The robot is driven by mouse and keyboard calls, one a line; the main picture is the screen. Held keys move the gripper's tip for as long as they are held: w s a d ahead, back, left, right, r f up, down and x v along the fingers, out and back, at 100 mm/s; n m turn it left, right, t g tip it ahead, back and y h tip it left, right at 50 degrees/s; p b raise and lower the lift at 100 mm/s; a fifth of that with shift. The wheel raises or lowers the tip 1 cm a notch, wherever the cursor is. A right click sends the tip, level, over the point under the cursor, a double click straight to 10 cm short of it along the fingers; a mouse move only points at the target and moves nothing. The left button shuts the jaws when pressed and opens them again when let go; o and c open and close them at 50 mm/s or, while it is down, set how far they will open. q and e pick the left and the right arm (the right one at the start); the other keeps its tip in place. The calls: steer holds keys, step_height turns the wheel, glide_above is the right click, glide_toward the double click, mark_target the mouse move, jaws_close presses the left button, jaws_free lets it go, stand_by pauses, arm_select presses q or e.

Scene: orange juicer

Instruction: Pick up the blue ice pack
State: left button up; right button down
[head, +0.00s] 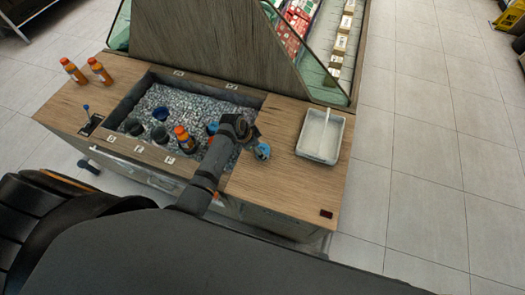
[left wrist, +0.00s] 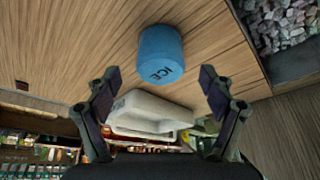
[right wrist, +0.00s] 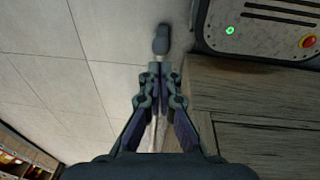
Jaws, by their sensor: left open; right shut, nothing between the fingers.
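The blue ice pack (head: 263,152) is a short cylinder on the wooden counter (head: 290,185), just right of the ice bin.
The bin of crushed ice (head: 175,98) holds several items, including an orange bottle (head: 184,138) and a blue item (head: 212,128). A white tray (head: 321,135) sits to the right on the counter. Two orange bottles (head: 74,71) (head: 99,70) stand at the back left.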

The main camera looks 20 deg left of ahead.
arm_select(q)
steer(key=shift+x, duration=1.15)
steer(key=shift+w+f, duration=0.1)
steer(key=shift+f, duration=0.05)
steer(key=c, duration=1.3)
steer(key=shift+c, duration=0.2)
arm_select(e)
steer(key=shift+s+a, duration=0.15)
steer(key=shift+s, duration=0.45)
